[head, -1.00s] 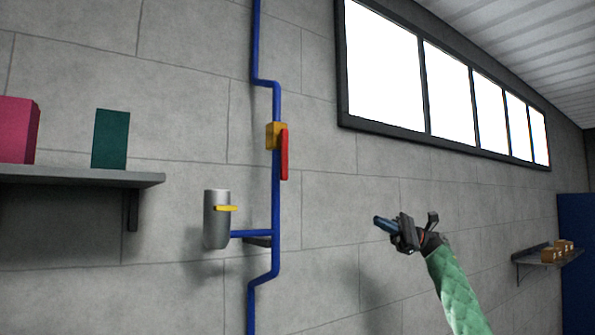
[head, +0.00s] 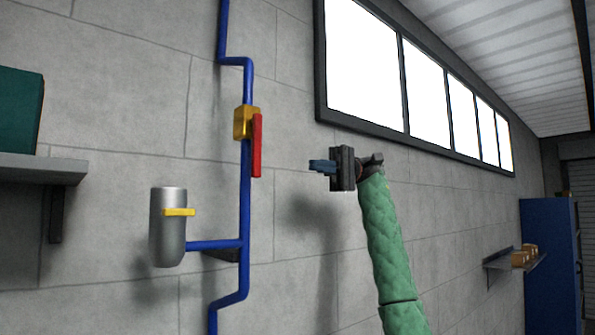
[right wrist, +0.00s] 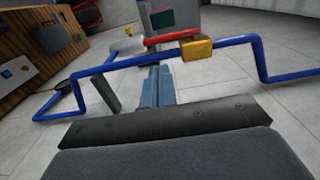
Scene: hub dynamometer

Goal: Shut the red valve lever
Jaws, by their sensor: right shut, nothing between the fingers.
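The red valve lever (head: 257,146) hangs down along the vertical blue pipe (head: 245,200), parallel to it, from a yellow valve body (head: 246,122) on the pipe. My right gripper (head: 318,166) is to the right of the lever, level with its lower part, with its closed fingers pointing left. A visible gap separates it from the lever in the head view. In the right wrist view the shut fingers (right wrist: 158,86) reach toward the pipe, with the red lever (right wrist: 178,37) and yellow valve body (right wrist: 196,48) beyond. My left gripper is not in view.
A grey cylinder (head: 168,235) with a yellow handle (head: 179,212) sits on a side branch of the pipe, lower left. A shelf (head: 40,168) with a teal box (head: 18,108) is at far left. Wall around the lever's right is clear.

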